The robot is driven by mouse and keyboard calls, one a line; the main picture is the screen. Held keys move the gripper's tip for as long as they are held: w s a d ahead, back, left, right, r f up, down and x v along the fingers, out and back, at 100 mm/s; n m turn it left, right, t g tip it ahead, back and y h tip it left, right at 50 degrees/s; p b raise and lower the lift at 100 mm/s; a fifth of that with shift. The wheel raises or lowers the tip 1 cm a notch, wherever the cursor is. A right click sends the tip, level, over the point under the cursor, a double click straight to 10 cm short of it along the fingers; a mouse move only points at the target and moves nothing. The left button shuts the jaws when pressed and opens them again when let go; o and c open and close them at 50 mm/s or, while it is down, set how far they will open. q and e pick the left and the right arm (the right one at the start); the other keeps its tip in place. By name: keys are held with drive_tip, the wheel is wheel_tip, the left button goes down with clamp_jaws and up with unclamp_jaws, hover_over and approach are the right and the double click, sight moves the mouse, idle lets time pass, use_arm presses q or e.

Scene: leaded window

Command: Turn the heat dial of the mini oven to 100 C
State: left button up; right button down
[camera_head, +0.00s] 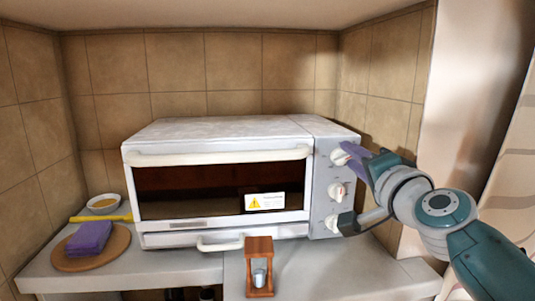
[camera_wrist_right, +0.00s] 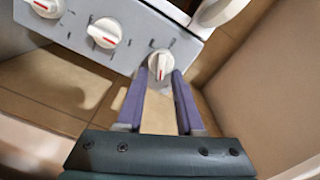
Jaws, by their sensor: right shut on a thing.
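The white mini oven (camera_head: 215,180) stands on a counter in a tiled niche. Its right-hand panel has several white knobs in a column: the top dial (camera_head: 339,157), a middle dial (camera_head: 337,191) and a bottom dial (camera_head: 332,222). My right gripper (camera_head: 350,153) reaches the top dial from the right. In the right wrist view its purple fingers (camera_wrist_right: 160,80) are closed around the sides of that dial (camera_wrist_right: 160,62), whose red mark shows. The scale print around it is too small to read. Which knob sets the heat is unclear. My left gripper is not in view.
A small wooden hourglass-like stand (camera_head: 259,266) is on the counter in front of the oven. On the left are a round wooden board (camera_head: 115,258) with a purple cloth (camera_head: 89,238), and a bowl (camera_head: 104,203). The tiled side wall (camera_head: 385,85) is close right of the oven.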

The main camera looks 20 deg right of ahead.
drive_tip(key=shift+m, duration=0.6)
drive_tip(key=c, duration=0.6)
unclamp_jaws()
drive_tip(key=shift+o, duration=0.2)
drive_tip(key=v, duration=1)
drive_tip(key=shift+p, duration=0.35)
